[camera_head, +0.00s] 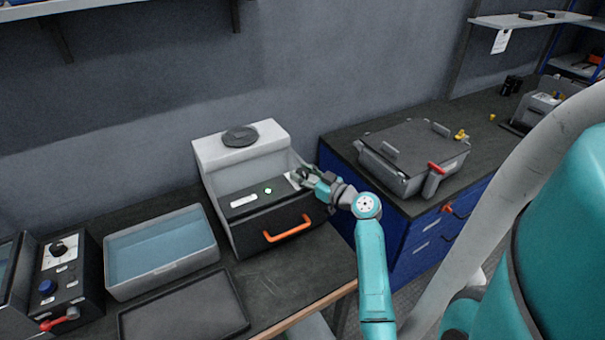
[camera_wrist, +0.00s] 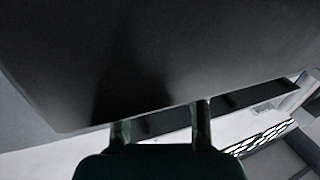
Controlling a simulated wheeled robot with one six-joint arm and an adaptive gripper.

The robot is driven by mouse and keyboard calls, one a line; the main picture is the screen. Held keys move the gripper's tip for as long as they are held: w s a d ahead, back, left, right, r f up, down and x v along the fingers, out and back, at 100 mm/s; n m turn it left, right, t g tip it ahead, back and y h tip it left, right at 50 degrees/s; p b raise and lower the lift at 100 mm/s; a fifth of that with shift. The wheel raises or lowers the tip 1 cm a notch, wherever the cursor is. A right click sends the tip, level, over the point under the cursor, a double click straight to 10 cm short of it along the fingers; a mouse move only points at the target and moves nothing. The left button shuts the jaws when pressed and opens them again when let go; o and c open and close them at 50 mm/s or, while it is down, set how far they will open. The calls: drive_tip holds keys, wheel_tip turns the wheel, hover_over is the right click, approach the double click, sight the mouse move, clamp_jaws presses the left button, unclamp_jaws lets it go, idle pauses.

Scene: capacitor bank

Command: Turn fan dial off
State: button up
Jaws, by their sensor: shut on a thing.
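A white fan unit (camera_head: 213,151) stands on the dark bench with a round dark grille (camera_head: 240,136) on top. My gripper (camera_head: 299,178) is at the panel's right end, beside a white plate, and is shut on what appears to be the fan dial. The dial is hidden by the fingers. In the wrist view, the two fingers (camera_wrist: 160,128) reach to a large dark surface; what they grip cannot be made out.
A control box (camera_head: 70,275) with black and blue knobs stands at the far left. A grey case (camera_head: 412,155) with a red handle sits on the right-hand blue cabinet.

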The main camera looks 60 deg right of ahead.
sight(303, 172)
drive_tip(key=shift+f, duration=0.15)
drive_tip(key=o, duration=1.2)
drive_tip(key=shift+c, duration=0.2)
wheel_tip(303, 172, up, 10)
drive_tip(key=shift+r, duration=0.1)
